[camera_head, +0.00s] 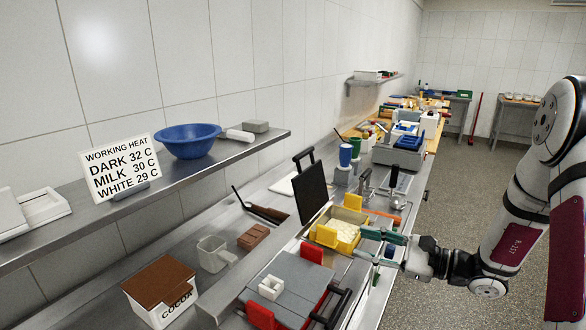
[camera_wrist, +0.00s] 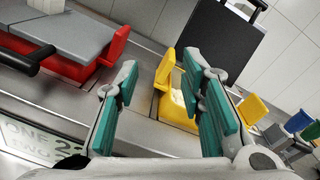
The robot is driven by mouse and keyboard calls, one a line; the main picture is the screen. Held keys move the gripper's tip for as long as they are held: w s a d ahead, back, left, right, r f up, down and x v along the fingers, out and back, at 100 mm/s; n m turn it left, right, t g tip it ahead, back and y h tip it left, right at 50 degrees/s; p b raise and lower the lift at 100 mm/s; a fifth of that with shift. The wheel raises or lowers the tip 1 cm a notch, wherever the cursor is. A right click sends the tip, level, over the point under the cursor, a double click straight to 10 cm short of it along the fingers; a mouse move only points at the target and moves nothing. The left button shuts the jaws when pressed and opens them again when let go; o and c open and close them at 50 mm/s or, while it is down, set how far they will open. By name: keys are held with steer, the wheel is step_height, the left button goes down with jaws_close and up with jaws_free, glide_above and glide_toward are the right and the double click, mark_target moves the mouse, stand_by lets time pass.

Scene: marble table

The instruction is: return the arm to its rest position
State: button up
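My gripper (camera_head: 372,244) reaches in from the right at the end of my white and dark red arm, over the front part of the counter. Its teal-padded fingers also show in the wrist view (camera_wrist: 162,95), spread apart with nothing between the pads. A yellow container (camera_head: 352,218) with pale contents lies just beyond the fingertips. It also shows behind the fingers in the wrist view (camera_wrist: 176,106). I cannot tell whether the gripper touches it.
A grey-lidded unit with red ends (camera_head: 284,270) stands left of the gripper. A dark upright panel (camera_head: 310,190) rises behind. A blue bowl (camera_head: 188,140) sits on the shelf, and a cocoa box (camera_head: 160,286) stands below it. The floor (camera_head: 480,225) at right is open.

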steer(key=s+a+r+n+g+h, duration=0.35)
steer(key=s+a+n+g, duration=0.2)
steer(key=s, duration=0.25)
steer(key=s+a+r+n+g+h, duration=0.2)
steer(key=s+a+r+n+g, duration=0.3)
steer(key=s, duration=0.4)
steer(key=s+d+r+n+t+h, duration=0.5)
steer(key=s+d+n+t+h, duration=0.1)
steer(key=s+d+n+h, duration=0.2)
steer(key=shift+s+r+n+h, duration=0.3)
steer(key=shift+s+n+h, duration=0.25)
steer(key=shift+s, duration=0.5)
